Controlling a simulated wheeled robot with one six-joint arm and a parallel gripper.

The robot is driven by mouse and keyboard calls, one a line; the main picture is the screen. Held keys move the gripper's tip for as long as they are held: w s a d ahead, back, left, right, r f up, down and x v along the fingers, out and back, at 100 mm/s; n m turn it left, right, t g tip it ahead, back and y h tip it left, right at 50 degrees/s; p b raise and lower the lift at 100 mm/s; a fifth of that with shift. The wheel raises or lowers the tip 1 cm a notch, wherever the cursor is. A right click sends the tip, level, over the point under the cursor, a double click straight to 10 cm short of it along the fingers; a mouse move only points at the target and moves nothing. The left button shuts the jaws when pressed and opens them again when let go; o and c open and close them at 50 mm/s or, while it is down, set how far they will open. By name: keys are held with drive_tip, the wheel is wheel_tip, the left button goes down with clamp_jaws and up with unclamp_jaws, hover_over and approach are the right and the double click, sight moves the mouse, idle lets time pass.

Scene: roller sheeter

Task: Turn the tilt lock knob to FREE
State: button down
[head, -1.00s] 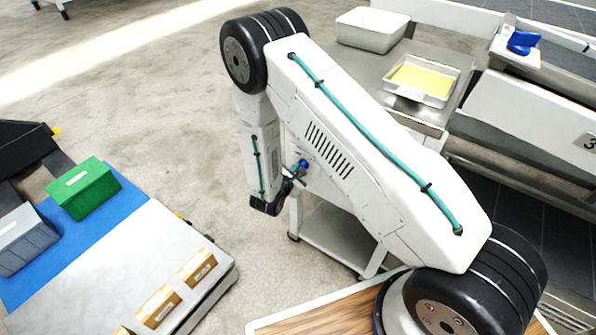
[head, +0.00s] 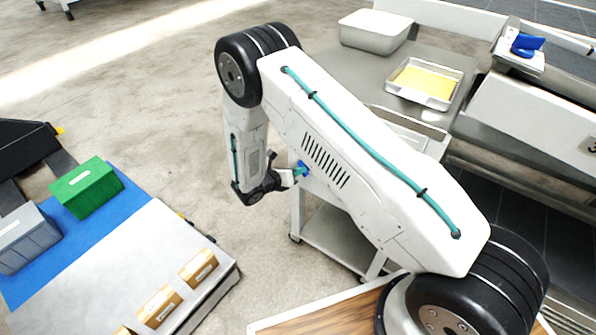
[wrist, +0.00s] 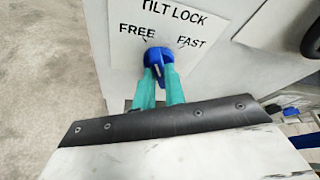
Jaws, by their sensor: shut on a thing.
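The blue tilt lock knob (wrist: 158,58) sits on a white plate (wrist: 205,22) lettered TILT LOCK, with FREE on the left and FAST on the right. My gripper's teal fingers (wrist: 159,76) are closed on the knob from below in the wrist view. The knob's bar runs roughly up and down the picture; which mark it points to is hard to tell. In the head view the knob (head: 302,169) shows as a small blue spot beside my arm, with my gripper (head: 296,172) at it. My arm hides most of the panel there.
A steel table holds a tray of yellow material (head: 426,80) and a pale bin (head: 376,33). A low platform at left carries a green box (head: 86,187), a grey box (head: 27,238) and small cartons. Open floor lies between.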

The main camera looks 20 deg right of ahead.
drive_tip(key=shift+f+n+g+h, duration=0.15)
drive_tip(key=shift+n+g+h, duration=0.45)
drive_tip(key=shift+n, duration=0.4)
drive_tip(key=shift+a, duration=0.1)
drive_tip(key=shift+w, duration=0.1)
drive_tip(key=c, duration=1.5)
unclamp_jaws()
drive_tip(key=shift+o, duration=0.2)
drive_tip(key=v, duration=0.7)
drive_tip(key=shift+a, duration=0.35)
